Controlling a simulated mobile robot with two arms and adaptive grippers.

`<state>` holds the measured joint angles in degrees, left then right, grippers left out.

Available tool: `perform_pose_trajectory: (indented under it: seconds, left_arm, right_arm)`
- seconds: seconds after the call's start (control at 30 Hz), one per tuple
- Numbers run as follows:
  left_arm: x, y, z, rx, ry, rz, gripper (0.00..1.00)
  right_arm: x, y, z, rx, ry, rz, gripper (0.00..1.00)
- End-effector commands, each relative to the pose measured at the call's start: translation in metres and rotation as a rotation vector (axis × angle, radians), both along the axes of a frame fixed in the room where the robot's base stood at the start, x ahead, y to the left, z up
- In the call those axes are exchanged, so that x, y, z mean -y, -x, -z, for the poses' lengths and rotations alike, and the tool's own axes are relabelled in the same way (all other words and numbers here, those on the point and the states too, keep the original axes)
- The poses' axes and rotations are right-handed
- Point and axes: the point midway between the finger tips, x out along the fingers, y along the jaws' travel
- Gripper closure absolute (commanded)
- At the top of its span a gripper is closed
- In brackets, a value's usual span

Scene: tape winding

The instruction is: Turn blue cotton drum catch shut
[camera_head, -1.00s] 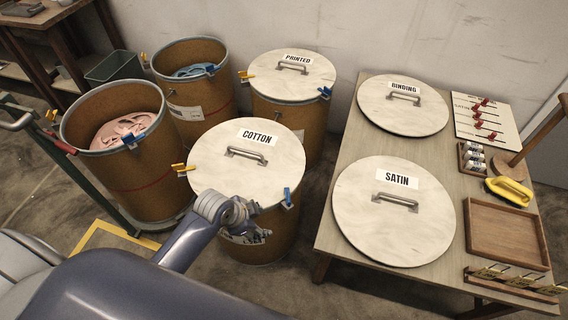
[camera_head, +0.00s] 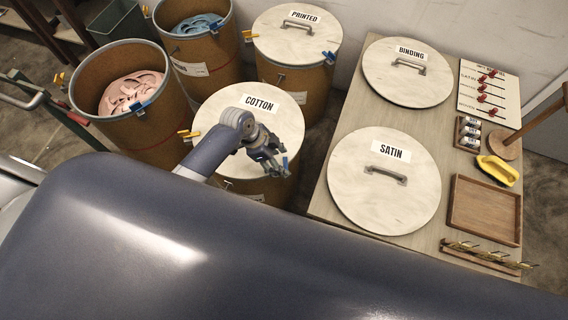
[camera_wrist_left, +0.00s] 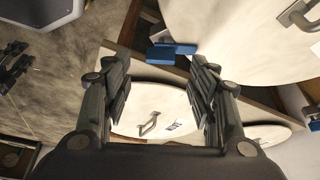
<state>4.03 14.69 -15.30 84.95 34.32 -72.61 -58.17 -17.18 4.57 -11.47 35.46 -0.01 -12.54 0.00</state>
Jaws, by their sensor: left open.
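The cotton drum (camera_head: 256,188) stands in the middle of the head view, its pale lid (camera_head: 225,108) on and marked COTTON. A yellow catch (camera_head: 187,134) is at its left rim. Its blue catch (camera_head: 285,163) is at the right front rim, partly hidden by my gripper. My left gripper (camera_head: 272,167) is open and empty, over the lid's front right edge, close to the blue catch. In the left wrist view the blue catch (camera_wrist_left: 172,52) lies at the lid's rim, ahead of and between my open fingers (camera_wrist_left: 160,78); no contact shows.
A table (camera_head: 330,170) to the right bears the satin lid (camera_head: 370,205), the binding lid (camera_head: 400,90), a wooden tray (camera_head: 484,210) and small items. The printed drum (camera_head: 300,80) stands behind. Two open drums (camera_head: 150,125) (camera_head: 205,60) stand to the left.

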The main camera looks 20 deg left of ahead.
Motion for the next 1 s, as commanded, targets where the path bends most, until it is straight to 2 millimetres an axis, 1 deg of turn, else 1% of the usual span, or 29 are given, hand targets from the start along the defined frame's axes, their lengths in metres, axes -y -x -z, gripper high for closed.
perform_pose_trajectory:
  seconds: [0.03, 0.1, 0.2, 0.3, 0.47, 0.7, 0.73, 0.77, 0.8, 0.87, 0.9, 0.93, 1.0]
  left_arm:
    - [0.004, -0.001, 0.009, -0.003, 0.002, -0.002, 0.47]
    - [0.008, -0.003, 0.021, -0.003, 0.002, -0.002, 0.47]
    - [0.013, -0.005, 0.033, -0.002, 0.001, -0.002, 0.47]
    - [0.016, -0.007, 0.042, -0.001, 0.0, -0.002, 0.47]
    - [0.018, -0.008, 0.048, 0.0, 0.0, -0.002, 0.47]
    - [0.018, -0.008, 0.048, 0.001, -0.001, -0.002, 0.47]
    - [0.018, -0.008, 0.048, 0.001, -0.001, -0.002, 0.49]
    - [0.018, -0.008, 0.048, 0.001, 0.0, -0.001, 0.56]
    - [0.018, -0.008, 0.048, 0.001, 0.0, -0.001, 0.65]
    - [0.018, -0.008, 0.048, 0.001, 0.0, -0.001, 0.78]
    - [0.018, -0.008, 0.048, 0.001, 0.0, -0.001, 0.87]
    - [0.018, -0.008, 0.048, 0.001, 0.0, -0.001, 0.91]
    - [0.018, -0.008, 0.048, 0.001, 0.0, -0.001, 0.91]
  right_arm:
    - [0.0, 0.0, 0.002, 0.0, 0.0, 0.0, 0.6]
    - [0.0, 0.0, 0.002, 0.0, 0.0, 0.0, 0.6]
    - [0.0, 0.0, 0.004, 0.0, 0.0, 0.0, 0.6]
    - [0.0, 0.0, 0.005, 0.0, 0.0, 0.0, 0.6]
    - [0.0, 0.0, 0.005, 0.0, 0.0, 0.0, 0.6]
    - [0.0, 0.0, 0.005, 0.0, 0.0, 0.001, 0.6]
    - [0.0, 0.0, 0.005, 0.0, 0.0, 0.001, 0.6]
    - [0.0, 0.0, 0.005, 0.0, 0.0, 0.001, 0.6]
    - [0.0, 0.0, 0.005, 0.0, 0.0, 0.001, 0.6]
    - [0.0, 0.0, 0.005, 0.0, 0.0, 0.001, 0.6]
    - [0.0, 0.0, 0.005, 0.0, 0.0, 0.001, 0.6]
    - [0.0, 0.0, 0.005, 0.0, 0.0, 0.001, 0.6]
    - [0.0, 0.0, 0.005, 0.0, 0.0, 0.001, 0.6]
